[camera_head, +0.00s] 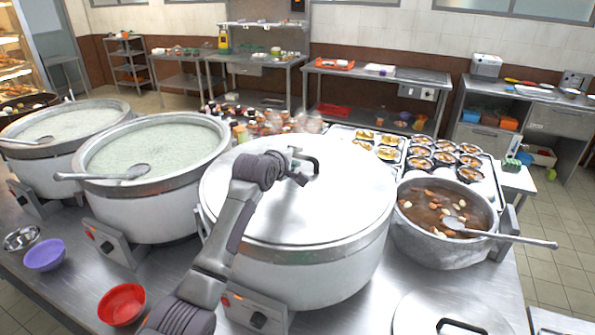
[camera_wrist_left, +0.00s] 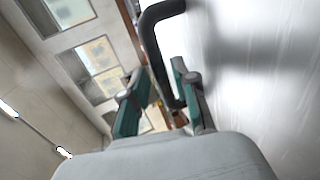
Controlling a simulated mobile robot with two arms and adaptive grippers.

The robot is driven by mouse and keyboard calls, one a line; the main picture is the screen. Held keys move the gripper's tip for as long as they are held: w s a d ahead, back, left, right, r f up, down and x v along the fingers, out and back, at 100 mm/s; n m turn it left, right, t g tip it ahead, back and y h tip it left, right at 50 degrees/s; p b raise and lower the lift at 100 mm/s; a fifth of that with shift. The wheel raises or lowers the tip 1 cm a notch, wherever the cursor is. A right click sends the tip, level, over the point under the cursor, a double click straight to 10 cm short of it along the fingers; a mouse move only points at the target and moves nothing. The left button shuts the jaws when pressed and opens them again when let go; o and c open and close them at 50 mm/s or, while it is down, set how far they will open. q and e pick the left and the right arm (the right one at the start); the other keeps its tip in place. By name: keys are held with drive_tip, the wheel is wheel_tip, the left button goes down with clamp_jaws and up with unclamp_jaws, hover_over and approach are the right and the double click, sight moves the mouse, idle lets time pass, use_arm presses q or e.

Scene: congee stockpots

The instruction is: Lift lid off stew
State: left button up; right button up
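A large round steel lid (camera_head: 340,195) covers the big pot (camera_head: 325,275) in the middle of the counter. Its dark arched handle (camera_head: 312,160) also shows in the left wrist view (camera_wrist_left: 153,45). My left gripper (camera_head: 298,168) is at this handle, above the lid. In the left wrist view my left gripper (camera_wrist_left: 158,105) has its fingers apart, with the handle bar between them, nearer the right finger. Contact is unclear. A grey pot of brown stew (camera_head: 445,210) stands uncovered to the right, with a ladle (camera_head: 490,232) in it. My right gripper is not seen.
Two open pots of pale congee (camera_head: 160,150) (camera_head: 65,125) stand at left, with ladles. A red bowl (camera_head: 121,304) and a purple bowl (camera_head: 44,254) sit front left. Another lid (camera_head: 455,310) is at front right. Trays of food (camera_head: 440,158) stand behind the stew.

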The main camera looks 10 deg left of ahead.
use_arm(q)
drive_tip(key=shift+x, duration=1.3)
drive_tip(key=shift+s, duration=0.1)
drive_tip(key=shift+c, duration=0.3)
clamp_jaws()
drive_tip(key=shift+r, duration=0.25)
